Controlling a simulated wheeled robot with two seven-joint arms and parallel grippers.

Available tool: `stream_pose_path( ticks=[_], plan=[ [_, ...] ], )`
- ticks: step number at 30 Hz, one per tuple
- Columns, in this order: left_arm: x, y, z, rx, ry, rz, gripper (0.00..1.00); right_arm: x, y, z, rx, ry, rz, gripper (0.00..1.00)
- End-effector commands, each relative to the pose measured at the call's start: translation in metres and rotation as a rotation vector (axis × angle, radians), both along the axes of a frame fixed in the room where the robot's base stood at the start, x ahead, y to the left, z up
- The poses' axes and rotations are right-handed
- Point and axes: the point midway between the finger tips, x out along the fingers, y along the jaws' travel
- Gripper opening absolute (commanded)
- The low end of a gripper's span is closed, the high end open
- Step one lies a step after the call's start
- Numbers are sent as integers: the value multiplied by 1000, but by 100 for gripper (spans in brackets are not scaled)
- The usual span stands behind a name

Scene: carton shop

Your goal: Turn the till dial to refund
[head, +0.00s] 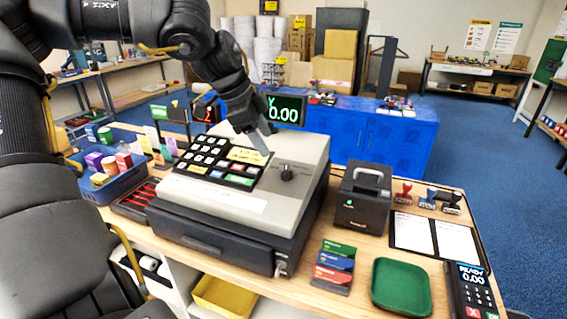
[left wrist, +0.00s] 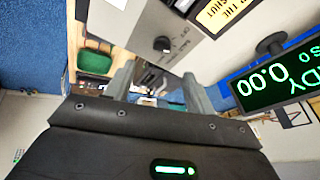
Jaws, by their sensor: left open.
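The till (head: 225,190) stands on the wooden counter, with a grey top, dark drawer and a keypad. Its round black dial (head: 288,172) sits on the grey top, right of the keypad; its labels are too small to read. The dial (left wrist: 162,44) also shows in the left wrist view, beyond the fingers. My left gripper (head: 262,143) is over the back of the till top, up and left of the dial and apart from it. In the left wrist view its two fingers (left wrist: 158,88) are spread with nothing between them. My right gripper is not in view.
The till display (head: 287,109) reads 0.00 and stands close behind my left gripper. A black printer (head: 362,197) is right of the till. A green tray (head: 401,287), colored cards (head: 334,267) and a card terminal (head: 473,290) lie in front. A blue basket (head: 112,184) stands left.

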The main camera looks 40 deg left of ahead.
Motion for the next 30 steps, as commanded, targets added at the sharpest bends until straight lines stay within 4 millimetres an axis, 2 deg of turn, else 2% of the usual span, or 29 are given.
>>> stream_pose_path(
  ticks=[4, 10, 15, 23, 29, 30],
  plan=[
    [10, -5, -23, -2, 8, 0, 55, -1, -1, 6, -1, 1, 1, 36],
    [25, -12, -57, -1, 7, -2, 55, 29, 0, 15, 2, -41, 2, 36],
    [35, -16, -78, -2, 4, -3, 55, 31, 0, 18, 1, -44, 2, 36],
    [40, -19, -89, -1, 1, -3, 55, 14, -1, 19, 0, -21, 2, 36],
    [40, -18, -90, -2, 0, -3, 55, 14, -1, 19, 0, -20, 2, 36],
    [40, -19, -89, -1, 1, -3, 51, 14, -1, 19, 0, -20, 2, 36]
  ],
)
